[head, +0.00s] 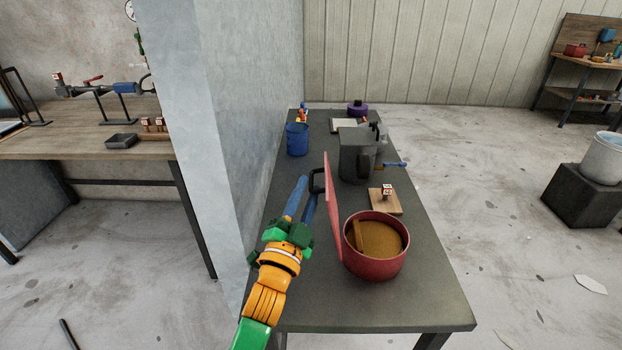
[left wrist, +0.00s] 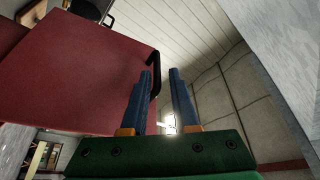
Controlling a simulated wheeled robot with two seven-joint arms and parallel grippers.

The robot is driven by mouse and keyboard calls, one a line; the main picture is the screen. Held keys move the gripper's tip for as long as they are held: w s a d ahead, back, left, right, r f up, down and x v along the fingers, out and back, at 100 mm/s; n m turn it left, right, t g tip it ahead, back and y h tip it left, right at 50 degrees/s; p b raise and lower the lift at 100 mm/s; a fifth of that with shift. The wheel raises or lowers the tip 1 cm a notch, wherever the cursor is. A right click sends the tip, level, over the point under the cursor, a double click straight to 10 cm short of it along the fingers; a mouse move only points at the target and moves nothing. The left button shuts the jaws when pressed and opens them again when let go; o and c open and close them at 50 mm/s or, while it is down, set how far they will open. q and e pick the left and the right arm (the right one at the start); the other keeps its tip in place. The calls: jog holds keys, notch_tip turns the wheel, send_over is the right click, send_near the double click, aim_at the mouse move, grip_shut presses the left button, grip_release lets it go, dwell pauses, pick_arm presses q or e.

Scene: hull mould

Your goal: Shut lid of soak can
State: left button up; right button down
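The soak can (head: 374,267) is a round red pot near the front of the dark table, with brown content and a wooden piece inside. Its red lid (head: 333,212) stands upright, open, on the left side of the rim, and fills the left of the left wrist view (left wrist: 75,75). The lid's black handle (head: 318,181) faces left. My left gripper (head: 307,187) is left of the lid at the handle. In the left wrist view its blue fingers (left wrist: 160,72) are apart, with the handle (left wrist: 154,62) close beside the left finger. My right gripper is not in view.
Behind the can are a small block on a wooden board (head: 385,203), a grey jug (head: 355,158), a blue cup (head: 297,139) and a purple item (head: 357,109). A grey wall (head: 235,130) stands along the table's left. The table's front right is clear.

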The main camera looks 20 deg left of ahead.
pick_arm(q)
jog(key=shift+w, duration=1.25)
jog(key=shift+s+r, duration=0.15)
jog(key=shift+s, duration=0.05)
grip_shut()
jog(key=shift+d+r, duration=0.1)
